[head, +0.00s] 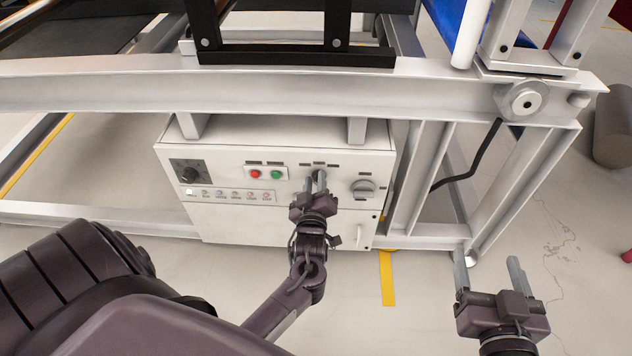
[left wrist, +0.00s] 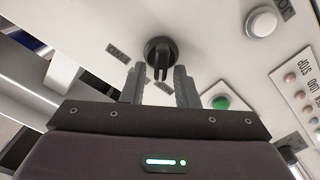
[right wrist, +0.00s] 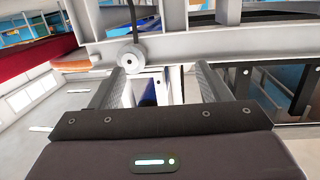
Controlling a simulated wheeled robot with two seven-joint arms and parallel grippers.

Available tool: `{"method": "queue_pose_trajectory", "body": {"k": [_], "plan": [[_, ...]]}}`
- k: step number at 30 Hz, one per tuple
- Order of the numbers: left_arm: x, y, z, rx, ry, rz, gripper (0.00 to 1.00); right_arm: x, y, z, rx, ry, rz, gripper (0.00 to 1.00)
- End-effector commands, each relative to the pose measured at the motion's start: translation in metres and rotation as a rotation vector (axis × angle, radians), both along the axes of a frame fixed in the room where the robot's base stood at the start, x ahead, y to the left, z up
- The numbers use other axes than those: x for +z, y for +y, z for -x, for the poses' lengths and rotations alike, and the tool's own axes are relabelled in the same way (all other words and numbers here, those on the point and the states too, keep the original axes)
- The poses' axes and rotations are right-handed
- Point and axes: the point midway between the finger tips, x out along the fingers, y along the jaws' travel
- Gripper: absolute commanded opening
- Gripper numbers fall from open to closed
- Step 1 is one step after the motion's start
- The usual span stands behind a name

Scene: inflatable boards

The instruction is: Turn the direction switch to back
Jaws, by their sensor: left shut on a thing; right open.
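The direction switch (left wrist: 160,52) is a round black knob with a raised handle on the white control box (head: 225,220). In the left wrist view its handle points down the picture, between the two fingers. My left gripper (head: 317,182) is at the front panel and shut on this switch; in the head view its fingers hide most of the knob. The left fingertips also show in the left wrist view (left wrist: 160,85). My right gripper (head: 488,275) is open and empty, low to the right of the box; it also shows in the right wrist view (right wrist: 160,85).
A red button (head: 255,174) and a green button (head: 276,174) sit left of the switch. A black dial (head: 188,174) is further left, above a row of small lights. A white frame beam (head: 270,90) runs above the box.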

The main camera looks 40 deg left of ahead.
Motion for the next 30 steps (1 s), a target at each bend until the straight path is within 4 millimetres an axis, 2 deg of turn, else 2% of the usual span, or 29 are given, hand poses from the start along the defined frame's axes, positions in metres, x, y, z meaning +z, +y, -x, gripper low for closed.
{"method": "queue_pose_trajectory", "body": {"k": [12,26,27,28,30], "plan": [[-0.001,0.002,0.001,0.002,-0.086,0.138,0.04,-0.01,0.0,0.003,0.002,0.039,0.016,0.7],[-0.001,0.003,0.001,0.001,-0.094,0.15,0.04,-0.013,0.0,0.004,0.005,0.049,0.02,0.7],[-0.001,0.003,0.001,0.001,-0.094,0.15,0.28,-0.013,0.0,0.004,0.005,0.049,0.02,0.7],[-0.001,0.002,0.001,0.001,-0.094,0.15,0.32,-0.013,0.0,0.004,0.005,0.048,0.02,0.7],[-0.001,0.002,0.001,0.001,-0.093,0.149,0.34,-0.013,0.0,0.004,0.005,0.048,0.02,0.7]]}}
